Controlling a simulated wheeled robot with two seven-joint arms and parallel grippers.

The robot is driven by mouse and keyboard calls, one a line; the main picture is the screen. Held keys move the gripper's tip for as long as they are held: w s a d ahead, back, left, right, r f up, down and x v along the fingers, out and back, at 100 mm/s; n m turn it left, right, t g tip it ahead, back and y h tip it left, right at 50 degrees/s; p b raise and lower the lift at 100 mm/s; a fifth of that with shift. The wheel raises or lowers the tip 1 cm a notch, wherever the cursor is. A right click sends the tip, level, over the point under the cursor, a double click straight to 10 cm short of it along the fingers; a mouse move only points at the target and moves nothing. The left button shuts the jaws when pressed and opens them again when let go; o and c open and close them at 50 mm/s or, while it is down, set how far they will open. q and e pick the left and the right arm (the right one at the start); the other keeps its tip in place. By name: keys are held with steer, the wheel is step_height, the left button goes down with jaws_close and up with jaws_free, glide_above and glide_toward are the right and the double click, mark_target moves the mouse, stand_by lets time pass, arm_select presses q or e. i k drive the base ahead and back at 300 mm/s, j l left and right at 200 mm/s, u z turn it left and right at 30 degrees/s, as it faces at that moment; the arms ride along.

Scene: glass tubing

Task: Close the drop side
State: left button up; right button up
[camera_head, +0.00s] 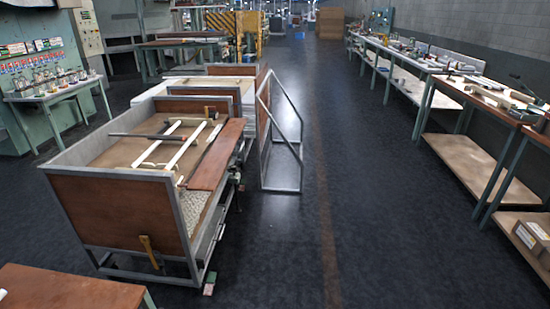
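A wheeled cart (62,158) with a grey metal frame and a brown end panel stands left of centre. Its right side facing the aisle looks open, with no upright panel along it. A brown board (213,163) lies flat along that right edge; I cannot tell whether it is the drop side. A grey tubular frame (282,189) stands upright at the cart's far right corner, reaching down near the floor. I cannot tell whether it is hinged to this cart or to the one behind. Neither of my grippers is in view.
White strips (182,150) and a dark tool lie in the cart. A brown tabletop (65,290) is at the bottom left. Workbenches (480,95) with lower shelves line the right wall. A box (532,236) sits low at the right. The dark aisle floor is clear.

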mark_target(207, 177)
steer(key=i+l+u, duration=0.2)
steer(key=i, duration=0.3)
steer(key=i+u, duration=0.2)
steer(key=i, duration=0.3)
